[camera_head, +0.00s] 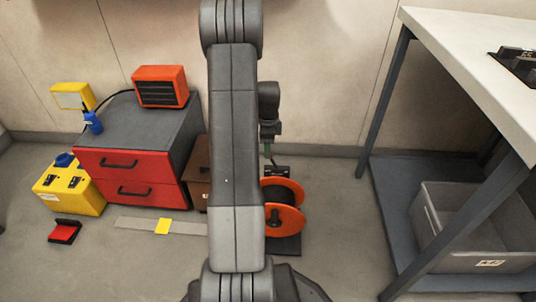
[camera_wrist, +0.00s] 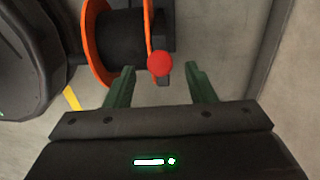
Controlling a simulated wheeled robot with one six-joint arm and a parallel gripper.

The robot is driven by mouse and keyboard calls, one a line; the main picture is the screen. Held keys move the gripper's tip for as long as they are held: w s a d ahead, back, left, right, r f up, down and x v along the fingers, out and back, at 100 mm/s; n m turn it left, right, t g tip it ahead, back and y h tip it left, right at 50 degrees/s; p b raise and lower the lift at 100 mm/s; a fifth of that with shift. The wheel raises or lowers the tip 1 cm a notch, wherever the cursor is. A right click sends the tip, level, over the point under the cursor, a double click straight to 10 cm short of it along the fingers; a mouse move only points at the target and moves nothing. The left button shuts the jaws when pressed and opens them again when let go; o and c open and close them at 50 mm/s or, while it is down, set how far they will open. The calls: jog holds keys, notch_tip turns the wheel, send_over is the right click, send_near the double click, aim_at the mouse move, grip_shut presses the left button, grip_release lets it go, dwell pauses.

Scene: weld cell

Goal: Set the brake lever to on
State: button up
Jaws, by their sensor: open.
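An orange-flanged reel (camera_head: 287,217) with a dark drum stands on the floor, partly hidden behind my arm. The wrist view shows the reel (camera_wrist: 92,60) at upper left. A round red knob (camera_wrist: 158,64), apparently the brake lever's end, shows beside the right flange; the lever's shaft is mostly hidden. My gripper (camera_wrist: 160,72) is open, with one green finger on each side of the knob in the picture and gaps to both. I cannot tell whether the knob is at fingertip depth. In the head view, my gripper (camera_head: 268,150) is small above the reel.
A red-fronted drawer cabinet (camera_head: 125,178) with an orange heater (camera_head: 160,86) on top stands left. A yellow box (camera_head: 70,190) and a red-black item (camera_head: 65,231) are on the floor. A workbench (camera_head: 470,60) with a grey bin (camera_head: 440,255) on its shelf stands right.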

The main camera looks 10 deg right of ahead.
aim_at(272, 160)
jog(key=shift+f+b, duration=0.3)
jog(key=shift+f, duration=0.85)
grip_shut()
